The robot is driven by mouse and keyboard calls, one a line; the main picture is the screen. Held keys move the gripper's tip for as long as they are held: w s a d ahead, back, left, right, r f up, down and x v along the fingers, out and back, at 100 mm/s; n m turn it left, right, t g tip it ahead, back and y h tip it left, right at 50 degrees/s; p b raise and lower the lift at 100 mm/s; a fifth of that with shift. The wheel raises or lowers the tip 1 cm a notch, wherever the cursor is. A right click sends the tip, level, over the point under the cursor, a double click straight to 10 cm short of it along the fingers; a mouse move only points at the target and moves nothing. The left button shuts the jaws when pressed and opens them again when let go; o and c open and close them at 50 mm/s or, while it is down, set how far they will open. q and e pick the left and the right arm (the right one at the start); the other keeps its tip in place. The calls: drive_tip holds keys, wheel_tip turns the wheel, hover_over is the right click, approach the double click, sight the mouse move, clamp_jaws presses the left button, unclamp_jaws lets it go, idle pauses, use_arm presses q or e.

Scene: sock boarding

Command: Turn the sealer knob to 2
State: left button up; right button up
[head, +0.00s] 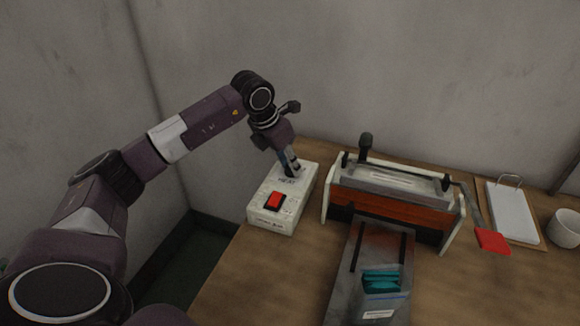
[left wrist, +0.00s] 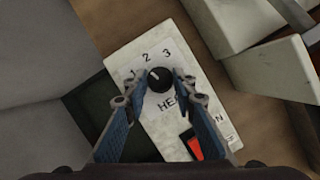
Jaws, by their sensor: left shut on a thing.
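The white sealer control box (head: 262,212) stands at the table's back left, with a red switch (head: 274,201) on its top. My left gripper (head: 291,170) reaches down to the box's far end and hides the knob in the head view. In the left wrist view the round black knob (left wrist: 159,81) sits above the HEAT label, with 1, 2 and 3 around its far side. My left gripper (left wrist: 160,91) is shut on the knob, one blue finger on each side. A pale mark on the knob points up and left; I cannot tell exactly which number it meets. My right gripper is out of view.
The sealer (head: 392,212), with white ends and an orange-brown front, stands right of the box. A grey tray (head: 340,293) with teal packs (head: 381,281) lies before it.

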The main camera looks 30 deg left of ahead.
use_arm(q)
drive_tip(key=shift+a+r+m+h, duration=0.1)
drive_tip(key=shift+m+h, duration=0.4)
drive_tip(key=shift+m, duration=1)
drive_tip(key=o, duration=1.1)
drive_tip(key=shift+o, duration=0.2)
drive_tip(key=v, duration=1.2)
drive_tip(key=shift+w, duration=0.25)
drive_tip(key=shift+a, duration=0.1)
